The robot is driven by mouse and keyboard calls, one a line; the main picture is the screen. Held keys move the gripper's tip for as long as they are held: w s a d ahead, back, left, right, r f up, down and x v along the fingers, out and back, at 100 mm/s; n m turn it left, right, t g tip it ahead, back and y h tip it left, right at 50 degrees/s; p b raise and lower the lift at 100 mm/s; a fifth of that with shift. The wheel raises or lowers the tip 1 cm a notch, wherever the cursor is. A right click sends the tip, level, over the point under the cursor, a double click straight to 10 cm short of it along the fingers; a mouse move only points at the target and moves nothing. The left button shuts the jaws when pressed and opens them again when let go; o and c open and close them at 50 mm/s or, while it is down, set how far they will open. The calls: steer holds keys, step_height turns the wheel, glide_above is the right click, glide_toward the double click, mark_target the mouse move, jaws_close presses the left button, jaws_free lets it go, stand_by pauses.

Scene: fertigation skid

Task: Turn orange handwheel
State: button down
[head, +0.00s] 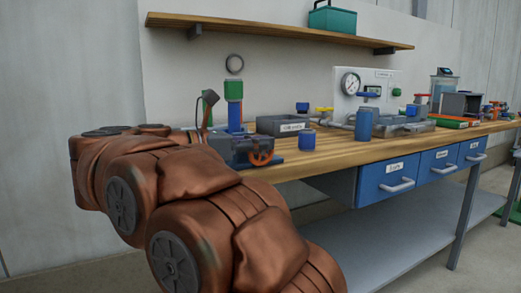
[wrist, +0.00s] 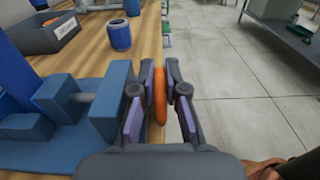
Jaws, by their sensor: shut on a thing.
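The orange handwheel (wrist: 160,95) is seen edge-on in the wrist view, at the table's front edge. It sits beside a blue block-like fixture (wrist: 85,97) with a grey shaft. My gripper (wrist: 161,85) has one finger on each side of the wheel's rim and is shut on it. In the head view the orange handwheel (head: 262,158) shows partly, in front of the dark fixture near the bench's left end. My arm hides much of that area, and my fingers cannot be made out clearly there.
A blue cup-like cylinder (wrist: 120,34) and a grey labelled bin (wrist: 45,35) stand further along the bench. A green-topped blue post (head: 234,105) rises behind the fixture. A shelf (head: 280,31) hangs above. Open floor (wrist: 240,80) lies right of the bench edge.

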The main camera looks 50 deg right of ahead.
stand_by(0.3)
steer(key=c, duration=1.5)
jaws_free()
steer(key=v, duration=1)
steer(key=shift+v, duration=1)
